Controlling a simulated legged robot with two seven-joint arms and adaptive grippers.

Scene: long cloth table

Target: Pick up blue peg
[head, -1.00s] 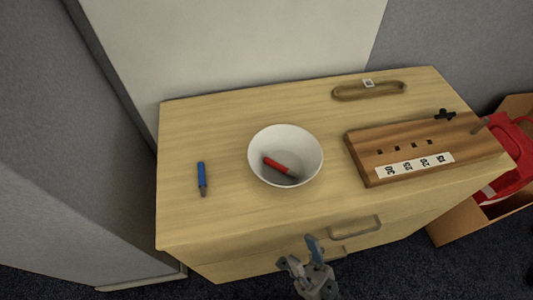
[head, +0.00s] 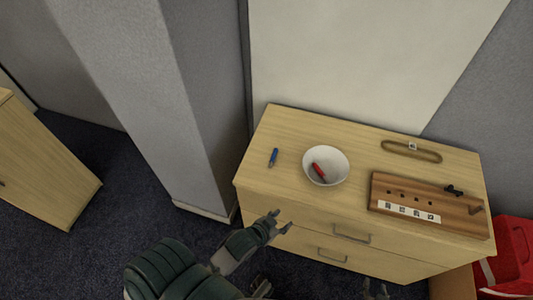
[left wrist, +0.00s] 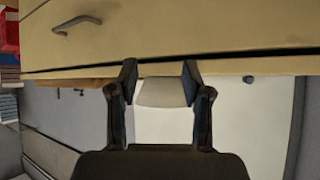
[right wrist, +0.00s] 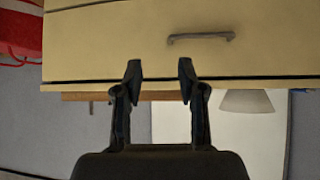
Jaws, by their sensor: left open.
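The blue peg (head: 273,157) lies on the wooden cabinet top (head: 300,124), left of a white bowl (head: 339,162). A red peg (head: 318,171) rests inside the bowl. My left gripper (head: 276,226) is open and empty, in front of the cabinet and below its top edge, apart from the blue peg. Its spread fingers also show in the left wrist view (left wrist: 160,80). My right gripper (head: 375,290) is only partly in the head view, at the bottom edge. In the right wrist view (right wrist: 160,80) it is open and empty.
A wooden block with small holes and number labels (head: 430,196) lies on the right of the cabinet top. A brown loop (head: 430,155) lies behind it. Drawer handles (head: 350,236) stick out in front. A grey pillar (head: 190,90) stands at the left. A box with a red item (head: 515,250) is at the right.

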